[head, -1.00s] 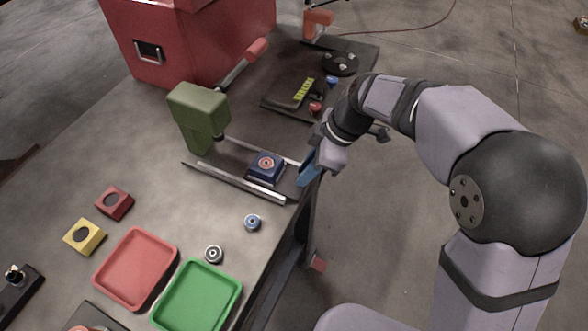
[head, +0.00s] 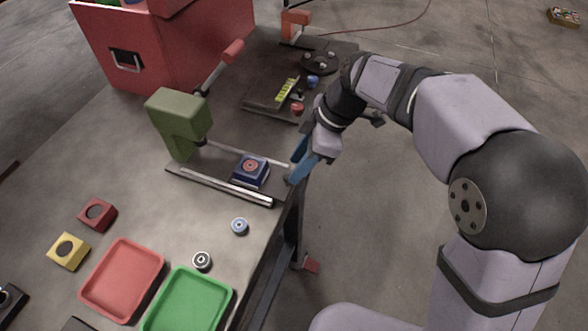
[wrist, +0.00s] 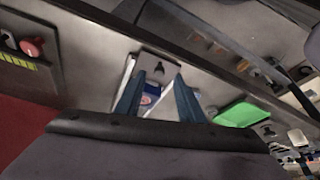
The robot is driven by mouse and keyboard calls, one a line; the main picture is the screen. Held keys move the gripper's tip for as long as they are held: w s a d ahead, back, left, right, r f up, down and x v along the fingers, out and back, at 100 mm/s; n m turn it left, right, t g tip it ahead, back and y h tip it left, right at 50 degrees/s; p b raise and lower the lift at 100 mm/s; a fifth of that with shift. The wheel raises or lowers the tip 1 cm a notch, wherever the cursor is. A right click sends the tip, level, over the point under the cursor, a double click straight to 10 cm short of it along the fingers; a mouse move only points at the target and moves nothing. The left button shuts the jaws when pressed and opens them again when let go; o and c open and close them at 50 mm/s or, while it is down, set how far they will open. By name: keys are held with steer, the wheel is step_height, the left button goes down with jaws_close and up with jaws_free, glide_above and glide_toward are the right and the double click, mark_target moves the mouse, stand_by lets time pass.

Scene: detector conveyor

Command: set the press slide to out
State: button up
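The green press (head: 180,118) stands on the table with its red-tipped lever (head: 222,62) slanting up to the right. The press slide, a dark blue block (head: 251,168) with a red-and-white round part on top, sits between two metal rails (head: 225,187), clear of the press head and towards the table edge. My gripper (head: 301,163) is just right of the block at the rail ends, its blue fingers apart and empty. In the wrist view the open fingers (wrist: 157,98) frame the block (wrist: 150,92), which lies beyond them; I cannot tell whether they touch anything.
A red tray (head: 122,280), a green tray (head: 187,302), red (head: 97,214) and yellow (head: 68,251) holed blocks and two small rings (head: 240,226) lie nearer. A red box (head: 165,45) and a dark board (head: 268,98) with small parts are behind. Right of the table is open floor.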

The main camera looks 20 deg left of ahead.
steer(key=shift+v, duration=1.95)
steer(key=s+d+f+m+t+h, duration=0.1)
steer(key=d+f+m+h, duration=0.2)
steer(key=d+f+m, duration=0.95)
steer(key=s+d+m, duration=0.4)
steer(key=d, duration=0.4)
steer(key=s+d+m+h, duration=0.1)
steer(key=s+d+m, duration=0.4)
steer(key=d, duration=0.4)
steer(key=shift+f, duration=0.35)
